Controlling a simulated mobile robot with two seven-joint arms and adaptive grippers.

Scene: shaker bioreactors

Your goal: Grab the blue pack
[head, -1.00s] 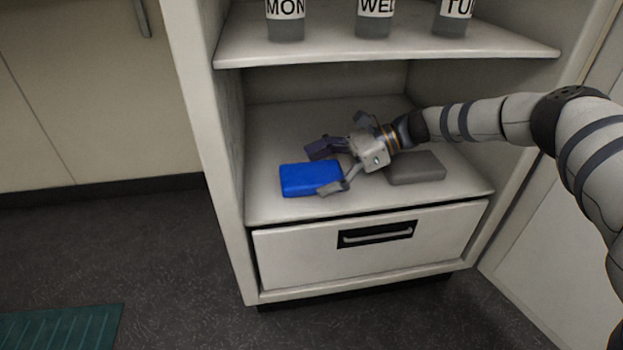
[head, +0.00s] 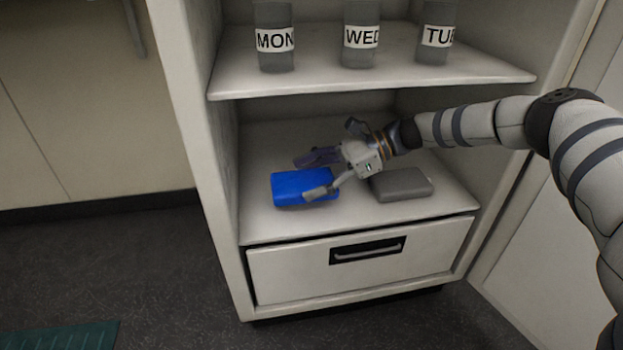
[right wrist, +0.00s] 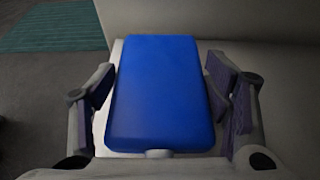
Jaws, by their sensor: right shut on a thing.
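The blue pack (head: 297,187) lies flat on the lower shelf of the white cabinet in the head view. My right gripper (head: 318,175) reaches in from the right, with one finger behind the pack and one along its front. In the right wrist view the blue pack (right wrist: 160,95) lies lengthwise between the two fingers of my right gripper (right wrist: 164,95), which is shut on it. Whether the pack is clear of the shelf cannot be told. My left gripper is not in view.
A grey pack (head: 402,184) lies on the lower shelf (head: 290,228) just right of the gripper. A closed drawer (head: 360,262) is below. The cabinet's left wall is near the blue pack.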

